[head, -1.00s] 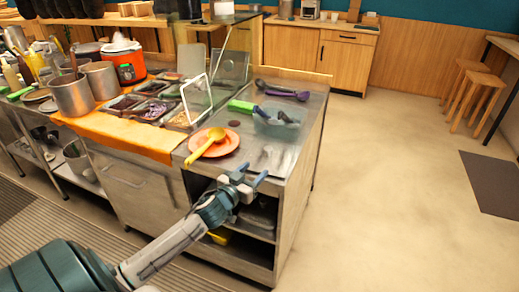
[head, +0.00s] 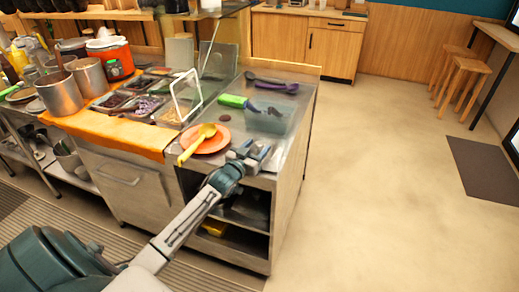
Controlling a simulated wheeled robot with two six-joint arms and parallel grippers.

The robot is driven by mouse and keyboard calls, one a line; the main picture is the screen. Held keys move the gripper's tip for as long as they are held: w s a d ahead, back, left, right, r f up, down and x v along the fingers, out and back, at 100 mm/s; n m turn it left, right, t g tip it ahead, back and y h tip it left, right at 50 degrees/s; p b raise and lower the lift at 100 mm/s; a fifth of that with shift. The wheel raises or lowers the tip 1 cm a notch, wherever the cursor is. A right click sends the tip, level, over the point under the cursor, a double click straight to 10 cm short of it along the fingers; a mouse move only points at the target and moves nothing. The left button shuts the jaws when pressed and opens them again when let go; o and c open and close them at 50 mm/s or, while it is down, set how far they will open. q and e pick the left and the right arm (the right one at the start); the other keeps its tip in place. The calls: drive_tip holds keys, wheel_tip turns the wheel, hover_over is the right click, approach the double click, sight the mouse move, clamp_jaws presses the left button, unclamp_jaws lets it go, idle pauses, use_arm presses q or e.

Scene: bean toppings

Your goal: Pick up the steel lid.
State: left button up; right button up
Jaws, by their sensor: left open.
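A clear panel with a light metal frame (head: 187,97) stands tilted open over the topping bins (head: 146,106). Two grey panels, one plain (head: 180,50) and one darker (head: 217,60), stand upright behind it. I cannot tell which of these, if any, is the steel lid. My left gripper (head: 262,152) is open and empty. It appears over the front edge of the steel counter, right of the orange plate (head: 216,142) and in front of the clear tub (head: 281,117). My right gripper is not in view.
A yellow spoon (head: 196,145) lies on the orange plate. A green-handled tool (head: 237,101) and a purple ladle (head: 277,86) lie near the tub. Steel pots (head: 60,95) and an orange cooker (head: 109,50) stand at left. Open floor (head: 385,160) lies right of the counter.

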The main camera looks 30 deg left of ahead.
use_arm(q)
drive_tip(key=shift+w, duration=0.65)
drive_tip(key=shift+w+a, duration=0.1)
drive_tip(key=shift+w, duration=0.5)
drive_tip(key=shift+s, duration=0.1)
drive_tip(key=shift+c, duration=0.2)
drive_tip(key=c, duration=1.1)
